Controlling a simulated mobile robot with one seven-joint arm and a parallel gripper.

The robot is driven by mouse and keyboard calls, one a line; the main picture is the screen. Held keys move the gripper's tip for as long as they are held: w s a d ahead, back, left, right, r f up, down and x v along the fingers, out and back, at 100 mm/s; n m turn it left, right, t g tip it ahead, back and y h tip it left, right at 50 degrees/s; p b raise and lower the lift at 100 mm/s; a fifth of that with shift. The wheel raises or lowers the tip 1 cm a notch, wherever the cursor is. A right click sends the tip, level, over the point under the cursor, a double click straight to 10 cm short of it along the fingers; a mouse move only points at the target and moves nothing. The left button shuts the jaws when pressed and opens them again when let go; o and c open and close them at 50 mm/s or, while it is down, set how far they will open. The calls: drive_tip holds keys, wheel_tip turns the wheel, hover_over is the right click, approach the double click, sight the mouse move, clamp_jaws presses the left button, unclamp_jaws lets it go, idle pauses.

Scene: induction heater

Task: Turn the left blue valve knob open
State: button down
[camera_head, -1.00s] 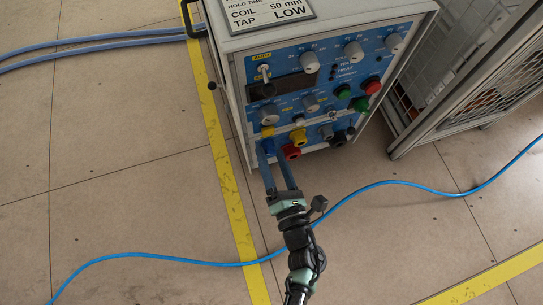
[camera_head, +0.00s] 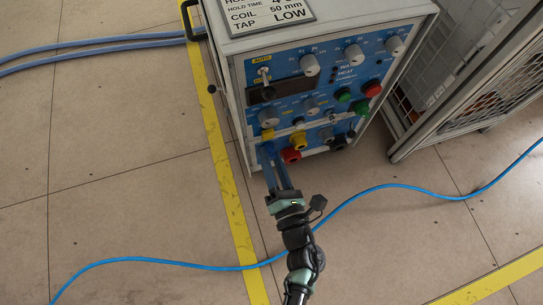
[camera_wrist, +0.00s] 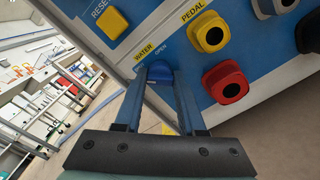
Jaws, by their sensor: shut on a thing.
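The blue valve knob (camera_wrist: 158,74) sits low on the left of the blue front panel, beside the printed words WATER and OPEN. In the head view the blue knob (camera_head: 267,148) is small and partly hidden by my fingers. My gripper (camera_wrist: 161,78) reaches up to the panel with one finger on each side of the knob and is shut on it. In the head view my gripper (camera_head: 271,161) comes from below, in front of the cabinet's lower left corner. The knob's exact turn angle is hard to tell.
A yellow square button (camera_wrist: 111,23) is above left. A mesh-sided cabinet (camera_head: 466,85) stands right of the heater. A blue cable (camera_head: 380,186) crosses the floor.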

drive_tip(key=shift+r+m+p, duration=0.1)
drive_tip(key=shift+m+p, duration=3.1)
drive_tip(key=shift+m, duration=5.8)
drive_tip(key=c, duration=0.5)
unclamp_jaws()
drive_tip(key=p+v, duration=0.3)
drive_tip(key=v, duration=1)
drive_tip(key=shift+p, duration=0.35)
